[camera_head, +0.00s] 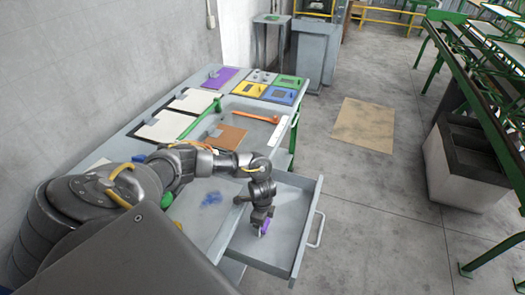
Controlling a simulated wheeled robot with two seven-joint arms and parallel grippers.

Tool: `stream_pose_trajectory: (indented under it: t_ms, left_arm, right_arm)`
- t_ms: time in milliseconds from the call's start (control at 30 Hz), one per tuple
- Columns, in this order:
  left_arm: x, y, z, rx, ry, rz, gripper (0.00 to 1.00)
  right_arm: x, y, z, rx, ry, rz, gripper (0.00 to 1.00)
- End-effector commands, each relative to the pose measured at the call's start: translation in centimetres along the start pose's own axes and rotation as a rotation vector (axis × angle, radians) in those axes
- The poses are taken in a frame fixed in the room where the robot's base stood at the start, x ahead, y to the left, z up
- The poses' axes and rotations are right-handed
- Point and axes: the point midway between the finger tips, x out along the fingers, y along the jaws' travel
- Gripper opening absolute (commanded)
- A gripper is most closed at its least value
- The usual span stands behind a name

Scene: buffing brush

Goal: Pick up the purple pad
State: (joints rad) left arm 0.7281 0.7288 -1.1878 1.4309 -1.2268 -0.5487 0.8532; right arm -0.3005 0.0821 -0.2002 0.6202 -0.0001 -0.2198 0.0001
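A small purple pad (265,227) shows at the fingertips of my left gripper (261,226). The gripper points down into the open grey drawer (292,258). The fingers cover part of the pad. It is too small to tell whether they are closed on it or only around it, or whether it touches the drawer floor. My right gripper is not in view.
A blue item (211,199) lies left of my wrist. The drawer handle (317,230) sticks out right. Floor beyond is open.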

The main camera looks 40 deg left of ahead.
Motion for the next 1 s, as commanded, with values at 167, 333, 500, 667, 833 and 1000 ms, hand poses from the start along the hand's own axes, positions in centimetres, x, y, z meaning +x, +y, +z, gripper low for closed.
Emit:
stream_pose_trajectory:
  t_ms: [167,333,500,667,833,1000]
  left_arm:
    - [0.42,-0.02,0.01,0.001,0.0,-0.001,0.82]
    - [0.4,-0.01,0.0,0.001,0.0,0.0,0.74]
    - [0.39,0.0,0.01,0.001,0.0,0.0,0.52]
    - [0.38,-0.01,0.02,0.0,0.0,0.0,0.34]
    - [0.36,-0.01,0.02,0.0,0.0,0.0,0.34]
    - [-0.25,-0.04,-0.03,0.0,0.001,-0.001,0.34]
  right_arm:
    - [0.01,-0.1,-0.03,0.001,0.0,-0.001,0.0]
    - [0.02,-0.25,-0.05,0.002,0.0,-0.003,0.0]
    - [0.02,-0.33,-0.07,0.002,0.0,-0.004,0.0]
    - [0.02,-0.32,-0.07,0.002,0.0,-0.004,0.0]
    - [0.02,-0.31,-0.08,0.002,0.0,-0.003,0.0]
    - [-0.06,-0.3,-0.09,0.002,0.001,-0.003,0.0]
